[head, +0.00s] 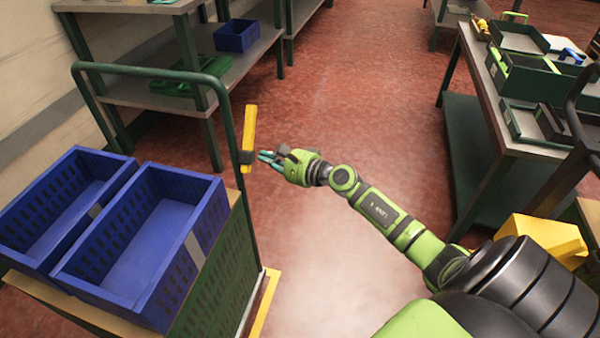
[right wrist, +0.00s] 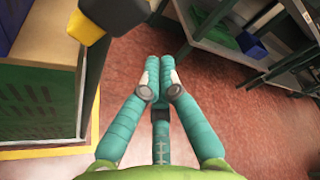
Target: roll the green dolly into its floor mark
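The green dolly shows at the left of the head view, with a green tubular push handle (head: 222,95) and a yellow upright grip (head: 249,135) on the handle's right post. Blue crates (head: 150,235) sit on top of its load. My right gripper (head: 267,157) is just right of the yellow grip, apart from it. In the right wrist view, its teal fingers (right wrist: 158,75) are together with nothing seen between them; the yellow grip (right wrist: 88,22) is up and left of them. A yellow strip (head: 264,305) runs along the dolly's lower right edge; I cannot tell if it is floor marking. My left gripper is out of view.
Grey shelving (head: 180,90) with a blue bin (head: 236,36) stands behind the dolly. A workbench (head: 480,70) with green trays stands at the right. A yellow object (head: 545,240) is at the lower right. The red floor between is clear.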

